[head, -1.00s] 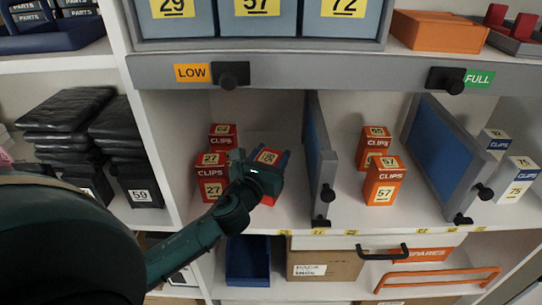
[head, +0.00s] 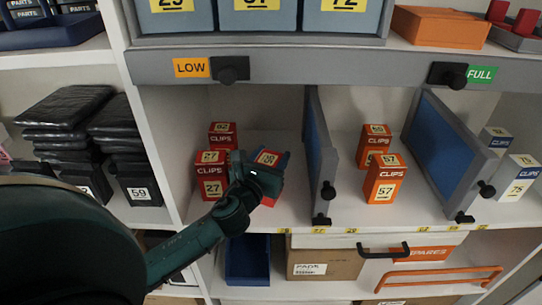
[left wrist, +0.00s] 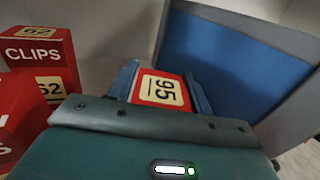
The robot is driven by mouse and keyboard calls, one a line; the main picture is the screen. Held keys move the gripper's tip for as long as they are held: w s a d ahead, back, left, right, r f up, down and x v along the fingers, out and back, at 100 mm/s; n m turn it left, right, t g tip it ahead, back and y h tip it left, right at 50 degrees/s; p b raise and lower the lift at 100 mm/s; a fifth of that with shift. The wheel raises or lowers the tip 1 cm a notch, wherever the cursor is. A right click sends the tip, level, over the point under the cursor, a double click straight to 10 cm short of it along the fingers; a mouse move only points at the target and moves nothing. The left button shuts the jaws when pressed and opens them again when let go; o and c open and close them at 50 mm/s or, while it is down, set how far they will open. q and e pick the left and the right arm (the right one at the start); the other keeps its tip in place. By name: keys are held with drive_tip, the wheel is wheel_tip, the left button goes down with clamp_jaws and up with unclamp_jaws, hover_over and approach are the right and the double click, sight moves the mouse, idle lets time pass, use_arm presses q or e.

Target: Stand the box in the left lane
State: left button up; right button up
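A red box with a yellow label (left wrist: 159,88) stands in the left lane of the shelf. In the left wrist view it sits between the two blue fingers of my left gripper (left wrist: 158,86), which appear closed against its sides. In the head view my left gripper (head: 268,172) covers most of this box; its red lower part (head: 270,200) shows below. Its contact with the shelf is hidden. Other red CLIPS boxes stand to its left, one marked 27 (head: 212,188) in front and one (head: 222,133) behind. My right gripper is not in view.
A blue divider with a grey frame (head: 318,150) bounds the lane on its right. A second divider (head: 440,145) and white-blue boxes (head: 518,180) are farther right. A grey rail (head: 330,72) crosses above.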

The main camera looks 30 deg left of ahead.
use_arm(q)
drive_tip(key=o, duration=0.5)
